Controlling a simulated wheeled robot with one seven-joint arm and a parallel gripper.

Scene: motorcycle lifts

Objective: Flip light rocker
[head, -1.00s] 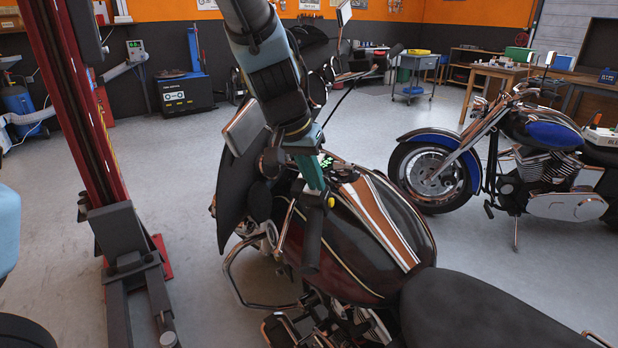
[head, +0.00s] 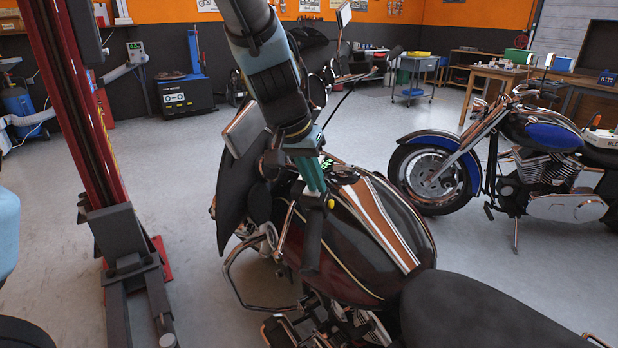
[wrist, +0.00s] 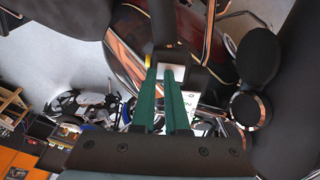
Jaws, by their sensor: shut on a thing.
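The motorcycle with the brown-striped dark tank (head: 345,225) stands in front of me. Its black handlebar grip (head: 311,240) carries a dark switch housing with a yellow button (head: 331,204). The yellow button also shows in the wrist view (wrist: 148,61). My gripper (head: 318,188) reaches down from above with green fingers. In the wrist view its fingertips (wrist: 163,75) are at the housing, beside the yellow button. The fingers are shut on a small part there, seemingly the light rocker. The rocker is mostly hidden, and its position cannot be told.
A green-lit gauge (head: 327,165) sits just beyond the fingers. A mirror (head: 243,128) and dark bodywork stand left of my arm. A red lift post (head: 75,110) is at left, a blue motorcycle (head: 540,135) at right. The floor between the motorcycles is clear.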

